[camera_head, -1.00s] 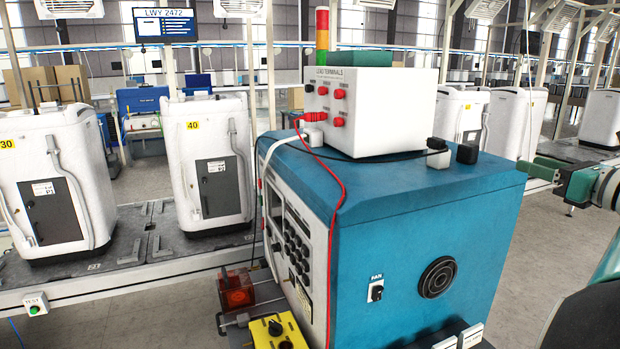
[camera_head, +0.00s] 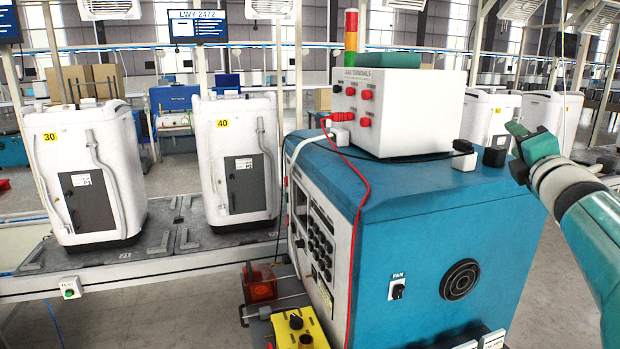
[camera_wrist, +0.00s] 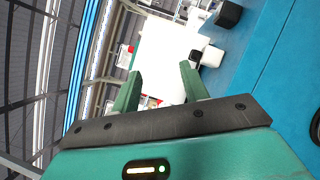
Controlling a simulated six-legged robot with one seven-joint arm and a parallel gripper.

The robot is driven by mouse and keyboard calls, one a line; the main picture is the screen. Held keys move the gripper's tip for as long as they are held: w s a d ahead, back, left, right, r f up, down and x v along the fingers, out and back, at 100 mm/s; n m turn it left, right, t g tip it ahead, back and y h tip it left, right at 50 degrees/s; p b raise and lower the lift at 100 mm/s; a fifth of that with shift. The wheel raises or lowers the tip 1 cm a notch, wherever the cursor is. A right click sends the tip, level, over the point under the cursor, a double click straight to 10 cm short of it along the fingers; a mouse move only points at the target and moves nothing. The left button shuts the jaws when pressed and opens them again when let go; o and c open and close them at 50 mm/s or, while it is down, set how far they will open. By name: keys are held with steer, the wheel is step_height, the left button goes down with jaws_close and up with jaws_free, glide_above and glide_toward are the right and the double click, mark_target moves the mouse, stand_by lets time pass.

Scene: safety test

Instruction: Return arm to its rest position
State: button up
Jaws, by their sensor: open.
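My arm (camera_head: 592,225) reaches in from the right edge of the head view, teal with a pale wrist joint. My gripper (camera_head: 516,148) is at its end, beside the right end of the blue cabinet's top. In the wrist view its two green fingers (camera_wrist: 160,72) stand apart with nothing between them. Beyond the fingers are the white terminal box (camera_wrist: 172,50) and the blue cabinet top (camera_wrist: 245,70). In the head view the finger gap is hard to make out.
The blue cabinet (camera_head: 430,235) stands close in front, carrying the white terminal box (camera_head: 405,110) with a red lead (camera_head: 366,200) hanging down. Black plugs (camera_head: 495,153) lie on its top near my gripper. White washer-like units (camera_head: 236,160) stand on a conveyor at left.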

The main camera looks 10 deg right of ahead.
steer(key=s+a+f+m+g+y, duration=0.1)
steer(key=a+f+m+g, duration=0.3)
steer(key=a+f+m, duration=0.4)
steer(key=s+a+f+m+g, duration=0.2)
steer(key=a+f+m+g, duration=0.1)
steer(key=a+f+m, duration=0.6)
steer(key=s+a+f+m+g+y, duration=0.1)
steer(key=s+a+f+g+y, duration=0.1)
steer(key=s+a+f, duration=0.4)
steer(key=s+a+f+m+g+y, duration=0.2)
steer(key=s+a+f, duration=0.5)
steer(key=a, duration=0.5)
steer(key=g+y, duration=0.1)
steer(key=g, duration=0.1)
steer(key=shift+a+f+g+y, duration=0.25)
steer(key=shift+a+g+y, duration=0.05)
steer(key=shift+a, duration=0.05)
